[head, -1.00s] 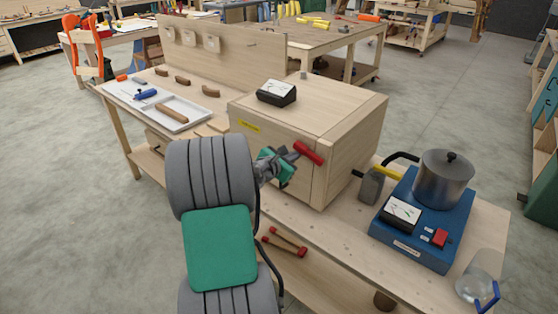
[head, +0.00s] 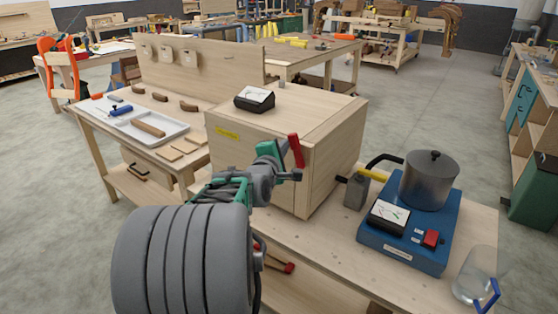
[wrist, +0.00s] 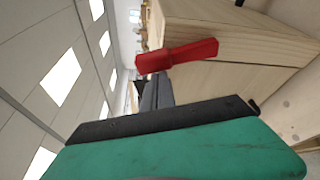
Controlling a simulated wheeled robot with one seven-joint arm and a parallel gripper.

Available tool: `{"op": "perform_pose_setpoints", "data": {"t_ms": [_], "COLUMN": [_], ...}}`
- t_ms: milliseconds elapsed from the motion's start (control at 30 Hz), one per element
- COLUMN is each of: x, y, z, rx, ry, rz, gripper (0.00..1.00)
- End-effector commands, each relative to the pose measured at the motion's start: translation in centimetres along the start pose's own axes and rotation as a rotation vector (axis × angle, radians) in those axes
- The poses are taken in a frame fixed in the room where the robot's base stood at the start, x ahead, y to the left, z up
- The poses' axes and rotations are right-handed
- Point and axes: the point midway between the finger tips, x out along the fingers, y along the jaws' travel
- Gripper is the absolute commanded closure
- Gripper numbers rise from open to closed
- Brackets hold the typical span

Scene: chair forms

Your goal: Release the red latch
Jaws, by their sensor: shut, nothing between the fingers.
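The red latch (head: 296,150) is a flat handle on the front of the wooden box (head: 325,155), near its right front corner. It stands nearly upright in the head view. In the wrist view the latch (wrist: 178,54) lies across the top of the fingers. My gripper (head: 294,175) is shut and empty, beside the lower end of the latch. In the wrist view my gripper (wrist: 157,88) reaches toward the latch's left end. I cannot tell whether they touch. The latch's pivot is hidden.
A black meter (head: 254,99) sits on the box. To the right, a blue hot plate (head: 405,255) bears a steel pot (head: 430,180), and a glass jug (head: 476,277) stands near the bench edge. A white tray (head: 150,130) lies left of the box.

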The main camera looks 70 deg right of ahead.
Motion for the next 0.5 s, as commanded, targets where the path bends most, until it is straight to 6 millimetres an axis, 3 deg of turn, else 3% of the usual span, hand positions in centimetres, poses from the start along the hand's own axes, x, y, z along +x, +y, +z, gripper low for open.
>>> {"op": "perform_pose_setpoints", "data": {"t_ms": [33, 500], "x": [0.0, -0.8], "y": [-0.7, -0.1], "z": [0.2, 2.2], "rx": [0.038, 0.308], "ry": [-0.003, -0.002], "rz": [0.016, 0.108], "gripper": [1.00, 1.00]}}
